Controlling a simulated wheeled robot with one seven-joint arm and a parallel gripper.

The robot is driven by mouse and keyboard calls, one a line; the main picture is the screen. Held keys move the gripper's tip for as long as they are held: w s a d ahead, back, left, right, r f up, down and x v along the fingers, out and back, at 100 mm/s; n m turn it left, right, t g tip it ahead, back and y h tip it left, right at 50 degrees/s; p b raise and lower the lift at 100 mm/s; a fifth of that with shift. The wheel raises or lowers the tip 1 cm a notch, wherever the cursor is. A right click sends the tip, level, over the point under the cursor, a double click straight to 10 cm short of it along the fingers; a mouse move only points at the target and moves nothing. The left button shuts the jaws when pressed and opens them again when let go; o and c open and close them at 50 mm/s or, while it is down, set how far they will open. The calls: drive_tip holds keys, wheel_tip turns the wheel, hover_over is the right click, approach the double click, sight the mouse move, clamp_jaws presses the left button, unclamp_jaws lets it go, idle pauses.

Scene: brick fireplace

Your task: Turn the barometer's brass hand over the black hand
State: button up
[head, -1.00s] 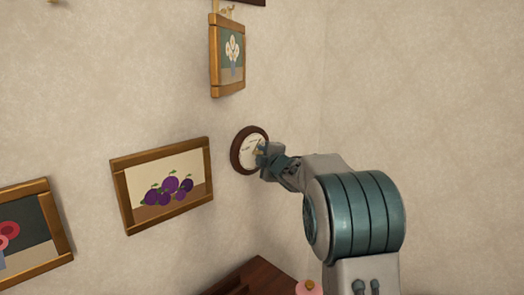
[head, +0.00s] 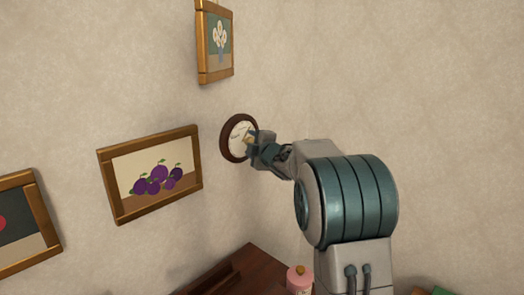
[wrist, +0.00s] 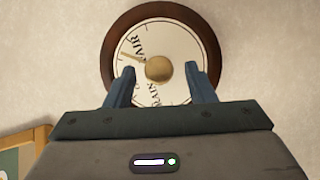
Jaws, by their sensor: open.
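The barometer (head: 227,146) hangs on the wall, with a round dark brown rim and a white face. In the wrist view the barometer (wrist: 112,50) fills the upper middle, its face lettered FAIR and RAIN. A round brass knob (wrist: 159,69) sits at its centre. The brass hand (wrist: 131,56) points to the upper left, near FAIR. I cannot make out the black hand for certain among the dark lettering. My gripper (wrist: 160,70) is open, one finger on each side of the knob with visible gaps. In the head view my gripper (head: 254,143) covers the dial's right part.
Another frame (head: 30,225) is at the far left. Below are a dark wooden surface (head: 245,265) and a pink jar (head: 299,281). The wall to the right is bare.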

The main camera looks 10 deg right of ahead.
drive_tip(key=b+v, duration=0.2)
drive_tip(key=v, duration=1.1)
drive_tip(key=s+a+f+m+g+h, duration=0.1)
drive_tip(key=s+f+m+g, duration=0.3)
drive_tip(key=s, duration=0.7)
drive_tip(key=s+a+f+m+g+h, duration=0.1)
drive_tip(key=s+f+m+g, duration=0.4)
drive_tip(key=s+f+m, duration=0.3)
drive_tip(key=s+f+m+g+h, duration=0.2)
drive_tip(key=s+f+m+g, duration=0.2)
drive_tip(key=s, duration=1.1)
wheel_tip(320, 180, down, 5)
drive_tip(key=shift+s+a+r+m, duration=0.3)
drive_tip(key=shift+a+m, duration=0.1)
drive_tip(key=shift+m, duration=0.7)
